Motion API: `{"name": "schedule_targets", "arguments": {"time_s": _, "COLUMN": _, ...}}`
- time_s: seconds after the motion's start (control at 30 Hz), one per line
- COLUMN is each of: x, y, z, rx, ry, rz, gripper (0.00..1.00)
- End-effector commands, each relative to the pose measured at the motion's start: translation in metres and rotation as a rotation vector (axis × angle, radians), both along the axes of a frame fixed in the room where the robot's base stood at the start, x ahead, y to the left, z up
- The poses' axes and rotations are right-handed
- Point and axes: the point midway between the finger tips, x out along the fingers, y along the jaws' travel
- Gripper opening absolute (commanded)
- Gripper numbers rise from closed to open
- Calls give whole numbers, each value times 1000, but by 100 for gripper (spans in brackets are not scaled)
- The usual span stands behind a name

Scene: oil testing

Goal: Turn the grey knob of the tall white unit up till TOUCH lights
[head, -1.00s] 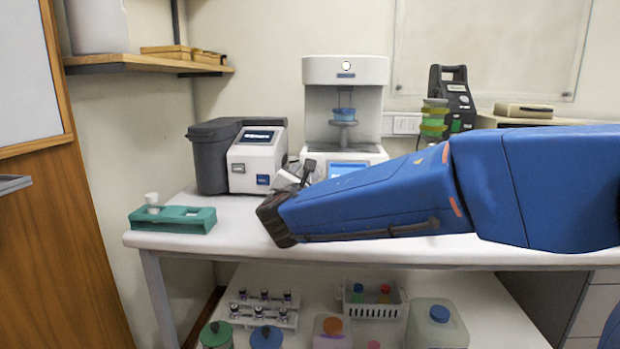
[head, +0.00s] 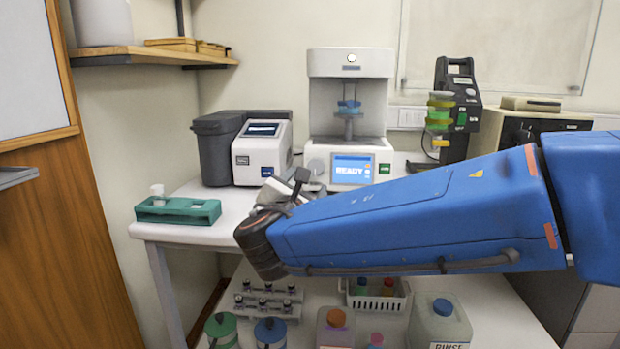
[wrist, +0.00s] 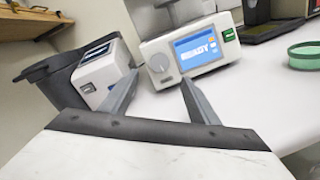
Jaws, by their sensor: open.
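In the wrist view the grey knob (wrist: 159,63) sits on the front panel of the unit (wrist: 205,66), left of the screen (wrist: 197,51). In the head view the knob (head: 316,166) is small, just above my wrist. My gripper (wrist: 157,88) is open and empty; its fingers point toward the panel, apart from the knob. In the head view my gripper (head: 290,186) is in front of the unit, low and partly hidden by my wrist.
A smaller white instrument (head: 262,153) with a dark grey body stands left of the unit. A green rack (head: 178,211) lies at the bench's left end. In the wrist view a green-rimmed dish (wrist: 304,56) lies at right. Bare bench lies before the unit.

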Motion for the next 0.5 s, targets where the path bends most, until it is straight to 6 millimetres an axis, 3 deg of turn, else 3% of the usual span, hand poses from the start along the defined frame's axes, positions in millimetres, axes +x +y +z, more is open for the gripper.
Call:
{"name": "schedule_targets", "arguments": {"time_s": 0.2, "x": -34, "y": 5, "z": 1, "rx": 1, "ry": 1, "rz": 3, "gripper": 55}}
{"name": "schedule_targets", "arguments": {"time_s": 0.5, "x": -59, "y": 8, "z": 0, "rx": -1, "ry": 0, "rz": 1, "gripper": 55}}
